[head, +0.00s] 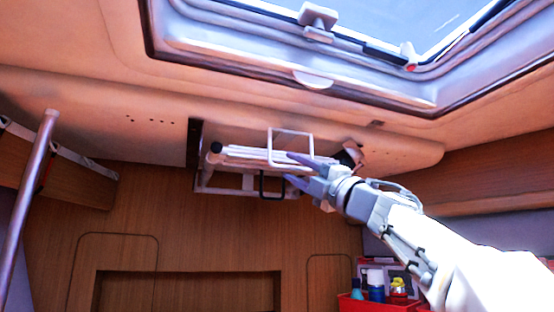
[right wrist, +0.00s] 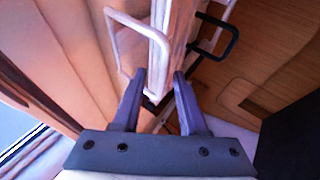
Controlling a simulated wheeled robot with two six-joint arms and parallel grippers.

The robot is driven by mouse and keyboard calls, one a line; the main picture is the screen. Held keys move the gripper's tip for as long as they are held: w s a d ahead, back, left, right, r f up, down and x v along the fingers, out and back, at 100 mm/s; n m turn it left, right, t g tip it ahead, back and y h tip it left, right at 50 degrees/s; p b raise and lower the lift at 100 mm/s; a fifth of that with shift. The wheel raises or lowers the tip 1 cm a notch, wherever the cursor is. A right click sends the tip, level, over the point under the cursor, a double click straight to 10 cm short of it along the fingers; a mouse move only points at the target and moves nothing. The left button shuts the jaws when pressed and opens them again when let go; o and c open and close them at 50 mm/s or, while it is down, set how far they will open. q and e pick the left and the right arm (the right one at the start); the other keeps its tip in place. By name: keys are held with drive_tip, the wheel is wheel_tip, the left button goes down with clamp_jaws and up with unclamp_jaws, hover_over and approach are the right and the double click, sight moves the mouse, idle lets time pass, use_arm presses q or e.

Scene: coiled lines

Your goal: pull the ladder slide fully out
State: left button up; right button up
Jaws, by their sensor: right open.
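The ladder slide (head: 245,153), a stack of pale bars in a frame, sits under the edge of the overhead bunk in the head view. A white wire loop (head: 270,140) stands up from it and a black U-shaped handle (head: 262,186) hangs at its front. My right gripper (head: 289,168) is open in front of the slide's right part. In the right wrist view, its fingers (right wrist: 159,76) point at the end of a white rail (right wrist: 160,25), with the white loop (right wrist: 113,40) left and the black handle (right wrist: 232,42) right. My left gripper is out of view.
A roof hatch (head: 310,82) is above. A metal pole (head: 28,195) stands at the left. A red crate (head: 352,303) with bottles is at the lower right, below my right arm. Wooden cabinet panels (head: 190,235) form the back wall.

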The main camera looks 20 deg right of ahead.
drive_tip(key=shift+x, duration=0.75)
drive_tip(key=shift+f, duration=0.1)
clamp_jaws()
idle(0.8)
